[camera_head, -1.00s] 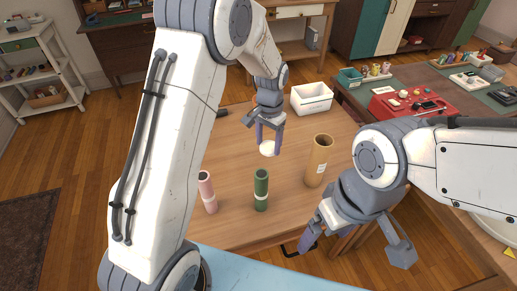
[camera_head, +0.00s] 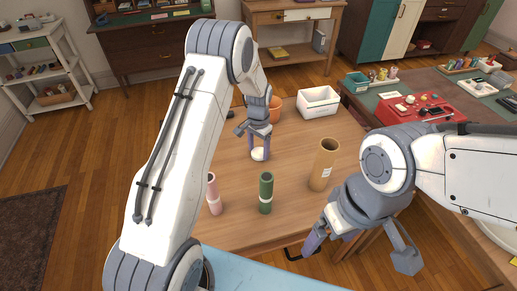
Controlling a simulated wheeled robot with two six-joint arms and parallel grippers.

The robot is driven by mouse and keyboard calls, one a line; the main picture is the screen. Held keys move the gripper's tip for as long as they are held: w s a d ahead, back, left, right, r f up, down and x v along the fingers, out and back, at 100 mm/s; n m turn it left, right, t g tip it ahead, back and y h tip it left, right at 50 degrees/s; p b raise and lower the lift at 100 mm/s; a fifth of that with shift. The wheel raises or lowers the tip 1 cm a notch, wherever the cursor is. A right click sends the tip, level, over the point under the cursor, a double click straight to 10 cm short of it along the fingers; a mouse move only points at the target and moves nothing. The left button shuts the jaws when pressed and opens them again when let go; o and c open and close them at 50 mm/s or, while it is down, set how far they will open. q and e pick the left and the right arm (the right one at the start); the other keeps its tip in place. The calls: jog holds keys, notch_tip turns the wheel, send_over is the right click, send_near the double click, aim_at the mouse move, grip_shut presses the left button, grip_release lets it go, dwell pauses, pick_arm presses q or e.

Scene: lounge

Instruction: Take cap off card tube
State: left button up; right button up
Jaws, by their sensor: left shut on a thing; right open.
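The brown card tube (camera_head: 323,167) stands upright on the right part of the wooden table, with its top end open. My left gripper (camera_head: 259,152) is shut on a white round cap (camera_head: 258,155), to the left of the tube and apart from it. The cap is low over the table; I cannot tell if it touches the top. My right gripper (camera_head: 361,250) is open and empty, in front of the tube near the table's front edge.
A green tube (camera_head: 266,193) and a pink tube (camera_head: 213,195) stand near the table's front. A white box (camera_head: 318,102) and an orange pot (camera_head: 275,109) are at the back. The middle of the table is fairly clear.

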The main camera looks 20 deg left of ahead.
aim_at(259, 153)
pick_arm(q)
jog(key=shift+f, duration=0.15)
jog(key=o, duration=1.5)
jog(key=shift+o, duration=0.2)
jog(key=shift+r, duration=0.3)
notch_tip(259, 153, up, 12)
jog(key=shift+f, duration=0.15)
